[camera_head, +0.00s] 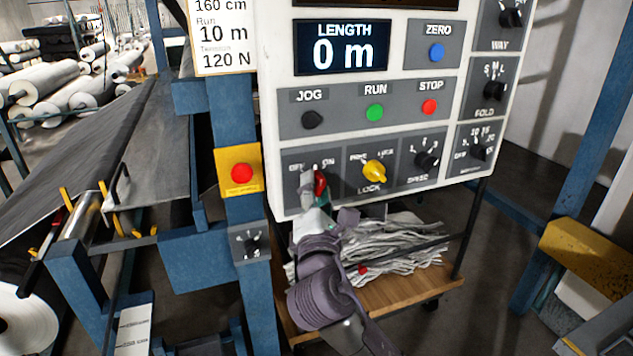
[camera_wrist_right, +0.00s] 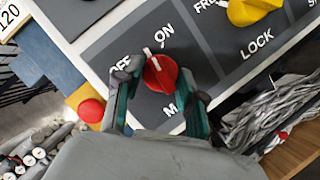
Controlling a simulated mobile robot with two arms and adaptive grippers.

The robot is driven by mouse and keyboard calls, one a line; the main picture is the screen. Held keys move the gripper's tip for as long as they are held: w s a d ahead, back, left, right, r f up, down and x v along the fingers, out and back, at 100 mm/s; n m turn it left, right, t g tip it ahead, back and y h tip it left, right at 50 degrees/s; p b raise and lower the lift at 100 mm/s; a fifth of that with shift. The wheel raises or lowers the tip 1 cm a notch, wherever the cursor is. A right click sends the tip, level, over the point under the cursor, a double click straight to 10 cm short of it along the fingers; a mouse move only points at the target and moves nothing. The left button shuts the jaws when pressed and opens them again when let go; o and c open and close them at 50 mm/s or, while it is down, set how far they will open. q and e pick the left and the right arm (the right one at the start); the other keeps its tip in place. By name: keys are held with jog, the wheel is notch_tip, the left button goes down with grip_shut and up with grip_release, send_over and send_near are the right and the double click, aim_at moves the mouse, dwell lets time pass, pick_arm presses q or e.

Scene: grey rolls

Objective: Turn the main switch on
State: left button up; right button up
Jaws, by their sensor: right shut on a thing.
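The main switch is a red knob (camera_head: 320,184) at the lower left of the control panel, under OFF and ON labels. In the right wrist view, the knob (camera_wrist_right: 160,74) sits between the two fingers, and a white mark on its upper edge points between OFF and ON. My right gripper (camera_head: 314,193) is shut on the knob from below, its fingers partly hiding it in the head view. In the right wrist view the gripper (camera_wrist_right: 158,95) has a finger on each side of the knob. My left gripper is not in view.
A yellow LOCK knob (camera_head: 374,172) is just right of the switch. JOG, green RUN (camera_head: 375,112) and red STOP (camera_head: 429,106) buttons are above. A red button on a yellow plate (camera_head: 241,173) is left. A wooden cart shelf (camera_head: 405,297) with grey scraps (camera_head: 400,250) stands below.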

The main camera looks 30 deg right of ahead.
jog(key=shift+a+r+m+g+p, duration=0.1)
jog(key=shift+m+g+p, duration=0.4)
jog(key=shift+m+p, duration=0.65)
jog(key=shift+d+r+m+g+p, duration=0.1)
jog(key=shift+m+g+p, duration=0.55)
jog(key=shift+m, duration=0.8)
jog(key=shift+a+r+m+g+p, duration=0.1)
jog(key=shift+m+g+p, duration=0.25)
jog(key=shift+m+p, duration=0.85)
jog(key=shift+m, duration=0.3)
jog(key=o, duration=1.1)
jog(key=shift+o, duration=0.2)
jog(key=v, duration=1.2)
jog(key=shift+r, duration=0.1)
